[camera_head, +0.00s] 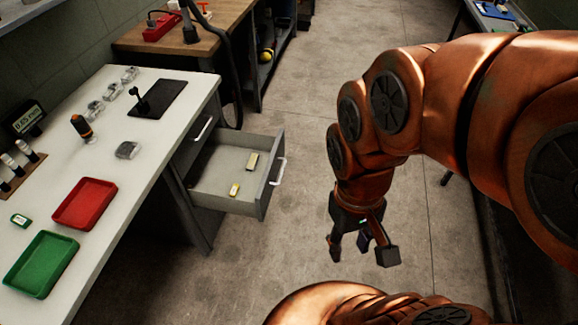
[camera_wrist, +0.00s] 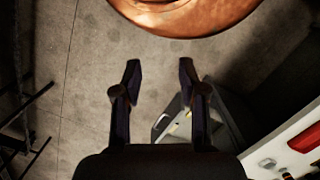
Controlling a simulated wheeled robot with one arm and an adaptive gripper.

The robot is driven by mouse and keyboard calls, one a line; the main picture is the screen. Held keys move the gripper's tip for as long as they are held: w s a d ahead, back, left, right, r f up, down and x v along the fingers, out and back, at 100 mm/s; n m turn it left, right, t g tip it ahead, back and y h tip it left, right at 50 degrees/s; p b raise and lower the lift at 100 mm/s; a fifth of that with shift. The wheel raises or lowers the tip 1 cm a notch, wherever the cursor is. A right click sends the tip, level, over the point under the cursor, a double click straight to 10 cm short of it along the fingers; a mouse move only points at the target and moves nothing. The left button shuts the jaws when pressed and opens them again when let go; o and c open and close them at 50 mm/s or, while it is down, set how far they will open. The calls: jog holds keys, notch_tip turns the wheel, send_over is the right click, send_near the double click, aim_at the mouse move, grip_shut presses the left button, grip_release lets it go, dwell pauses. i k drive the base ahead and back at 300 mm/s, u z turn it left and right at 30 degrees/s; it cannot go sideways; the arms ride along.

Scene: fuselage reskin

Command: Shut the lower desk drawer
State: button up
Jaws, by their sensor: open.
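The lower desk drawer (camera_head: 225,176) is pulled out from the white-topped desk (camera_head: 150,112). Its grey front (camera_head: 270,186) carries a light handle (camera_head: 279,171). Two small yellowish blocks lie inside it. My gripper (camera_head: 362,254) is open and empty, pointing down over the floor to the right of the drawer, apart from it. In the wrist view my gripper's two fingers (camera_wrist: 160,80) are spread. Part of the drawer (camera_wrist: 177,122) shows there beyond the right finger, which partly covers it.
An upper drawer with a handle (camera_head: 203,128) is shut above it. The desk bears a red tray (camera_head: 85,203), a green tray (camera_head: 41,264) and small items. A wooden workbench (camera_head: 180,40) stands behind. The concrete floor (camera_head: 320,100) between the desk and my arm is clear.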

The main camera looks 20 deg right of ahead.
aim_at(222, 161)
jog(key=i, duration=0.45)
jog(key=z, duration=0.5)
jog(key=k, duration=1.1)
jog(key=u, duration=0.7)
jog(key=i, duration=1.15)
jog(key=u, duration=0.15)
